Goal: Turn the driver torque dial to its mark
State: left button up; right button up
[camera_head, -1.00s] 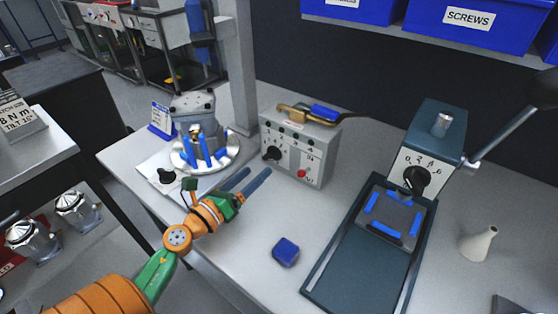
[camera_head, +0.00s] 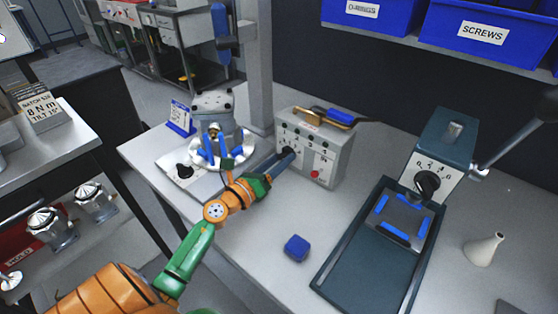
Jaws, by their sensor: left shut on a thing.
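The grey driver control box (camera_head: 326,160) stands on the bench, with a row of dark sockets or buttons, a red button (camera_head: 315,175) and a black torque dial (camera_head: 289,153) on its front left. My left gripper (camera_head: 286,159) reaches the box front from the left, its blue fingers shut on the dial. The fingers hide most of the dial, so its pointer and mark cannot be read. A sign at left (camera_head: 43,112) reads "8 N m". My right gripper is not in view.
A round fixture with blue clamps (camera_head: 222,147) stands left of the box. A teal press (camera_head: 445,150) with its own black dial (camera_head: 427,184) is at right.

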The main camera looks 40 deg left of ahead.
pick_arm(q)
grip_shut()
jog(key=shift+r+n+p, duration=0.1)
jog(key=shift+n+p, duration=0.35)
jog(key=shift+n, duration=0.55)
jog(key=shift+n+p, duration=0.55)
jog(key=shift+n, duration=1.25)
jog(key=o, duration=1.3)
grip_release()
jog(key=shift+w, duration=0.1)
jog(key=shift+o, duration=0.2)
jog(key=s, duration=0.4)
jog(key=s+b, duration=0.1)
jog(key=s, duration=0.2)
jog(key=shift+s+a, duration=0.1)
jog(key=shift+a, duration=0.15)
